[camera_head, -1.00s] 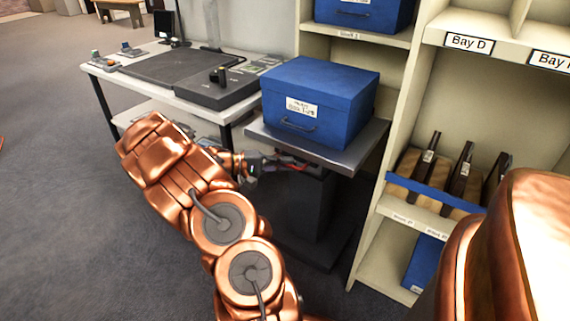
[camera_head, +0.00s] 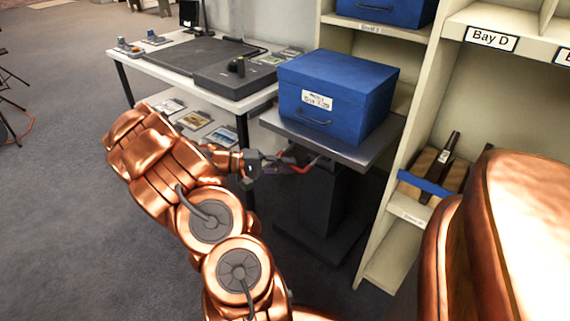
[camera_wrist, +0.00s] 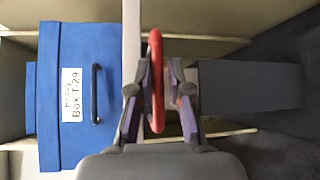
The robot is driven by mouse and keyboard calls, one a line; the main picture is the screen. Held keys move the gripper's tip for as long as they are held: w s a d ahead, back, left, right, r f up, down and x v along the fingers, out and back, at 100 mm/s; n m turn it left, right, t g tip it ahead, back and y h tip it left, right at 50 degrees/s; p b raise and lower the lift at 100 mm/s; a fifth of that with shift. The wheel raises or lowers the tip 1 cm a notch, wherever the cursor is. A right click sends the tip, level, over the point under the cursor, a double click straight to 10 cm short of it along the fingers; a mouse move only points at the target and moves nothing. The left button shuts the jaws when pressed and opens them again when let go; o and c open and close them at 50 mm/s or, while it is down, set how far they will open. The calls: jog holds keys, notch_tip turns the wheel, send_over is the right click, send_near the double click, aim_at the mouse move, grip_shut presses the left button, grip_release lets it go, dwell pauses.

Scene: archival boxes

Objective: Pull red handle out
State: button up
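The red handle (camera_wrist: 156,80) is a curved red bar that runs top to bottom in the wrist view, between the fingers of my gripper (camera_wrist: 158,88). The fingertips angle in close on both sides of it and look closed on it. In the head view the red handle (camera_head: 300,164) shows just below the front edge of a grey lift table (camera_head: 377,153), with my gripper (camera_head: 281,164) at it. The far end of the handle, under the tabletop, is hard to make out.
A blue box (camera_head: 345,95) labelled Box T-29 stands on the lift table. A white desk (camera_head: 265,95) with equipment is at the left, its lower shelf holding flat items. A cream shelf unit (camera_head: 400,225) is close on the right. Open carpet (camera_head: 60,210) lies at the left.

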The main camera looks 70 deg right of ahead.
jog(key=o, duration=0.3)
jog(key=shift+d, duration=0.1)
jog(key=shift+w, duration=0.1)
jog(key=v, duration=1.1)
jog(key=shift+w+a, duration=0.2)
jog(key=shift+w, duration=0.15)
jog(key=s+a+r+n+t+y+p, duration=0.1)
jog(key=a+r+n+t+p, duration=0.15)
jog(key=a+r+p, duration=0.8)
jog(key=s+a+r+n+t+y+p, duration=0.1)
jog(key=a+r+t+p, duration=0.2)
jog(key=a+r+p, duration=0.7)
jog(key=s+a+r+n+t+y+p, duration=0.1)
jog(key=s+a+r+n+t+p, duration=0.1)
jog(key=a+r+p, duration=0.5)
jog(key=s+a+r+n+t+y+p, duration=0.2)
jog(key=a+r+n+t+p, duration=0.1)
jog(key=a+r+p, duration=0.4)
jog(key=s+a+r+n+t+y+p, duration=0.1)
jog(key=s+a+r+n+t+p, duration=0.1)
jog(key=a+r+p, duration=0.5)
jog(key=shift+a+r+n+t, duration=0.25)
jog(key=shift+r+n, duration=0.1)
jog(key=shift+r, duration=0.3)
jog(key=shift+a+r+n+t, duration=0.1)
jog(key=shift+a+r+n, duration=0.2)
jog(key=shift+r, duration=0.4)
